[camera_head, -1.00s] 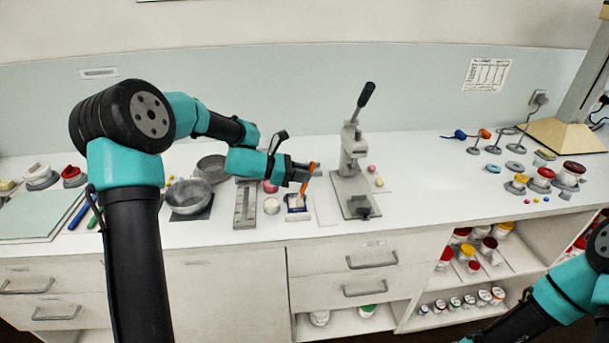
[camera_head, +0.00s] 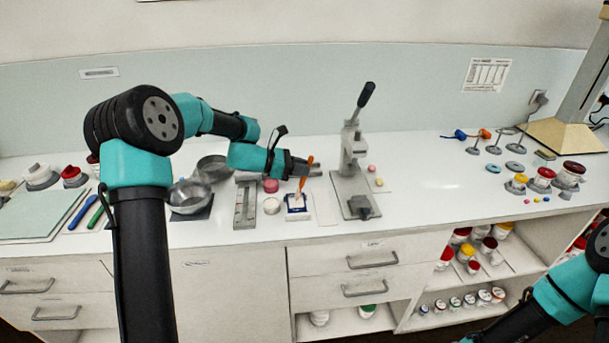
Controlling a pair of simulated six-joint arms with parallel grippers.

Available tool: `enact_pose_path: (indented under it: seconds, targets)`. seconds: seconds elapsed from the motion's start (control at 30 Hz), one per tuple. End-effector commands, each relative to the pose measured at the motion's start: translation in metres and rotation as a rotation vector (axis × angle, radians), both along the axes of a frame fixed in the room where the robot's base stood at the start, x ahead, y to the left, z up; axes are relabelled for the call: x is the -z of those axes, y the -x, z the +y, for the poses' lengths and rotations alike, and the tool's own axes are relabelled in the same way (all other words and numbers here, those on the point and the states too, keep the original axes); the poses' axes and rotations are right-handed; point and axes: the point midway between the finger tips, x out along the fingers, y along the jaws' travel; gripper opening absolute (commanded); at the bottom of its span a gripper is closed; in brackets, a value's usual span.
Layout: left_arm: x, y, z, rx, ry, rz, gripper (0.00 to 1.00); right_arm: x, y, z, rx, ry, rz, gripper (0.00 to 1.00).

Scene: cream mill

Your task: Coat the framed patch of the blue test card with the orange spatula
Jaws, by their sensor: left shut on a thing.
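The blue test card (camera_head: 297,215) lies on the white counter left of the press; its blue border shows around a pale middle. My left gripper (camera_head: 312,169) is shut on the orange spatula (camera_head: 303,178), which slants down over the card with its lower end at the pale patch. I cannot tell whether the spatula tip touches the card. How much of the patch is coated is too small to tell. My right arm shows at the lower right, but its gripper is out of view.
A grey lever press (camera_head: 354,180) stands just right of the card. A grey graduated block (camera_head: 245,204), a small white-topped jar (camera_head: 271,206) and metal bowls (camera_head: 188,195) are to the left.

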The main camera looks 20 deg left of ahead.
Motion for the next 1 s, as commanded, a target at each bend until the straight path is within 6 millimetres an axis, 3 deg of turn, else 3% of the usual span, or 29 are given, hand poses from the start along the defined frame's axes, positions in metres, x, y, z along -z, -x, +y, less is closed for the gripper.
enact_pose_path:
  seconds: [0.47,1.0]
  targets:
    - [0.001,-0.021,0.011,0.001,0.001,0.001,0.00,0.000,0.000,0.000,0.000,0.000,0.000,0.43]
    - [0.000,-0.014,0.008,0.001,0.000,0.002,0.00,0.000,0.000,0.000,0.000,0.000,0.000,0.43]
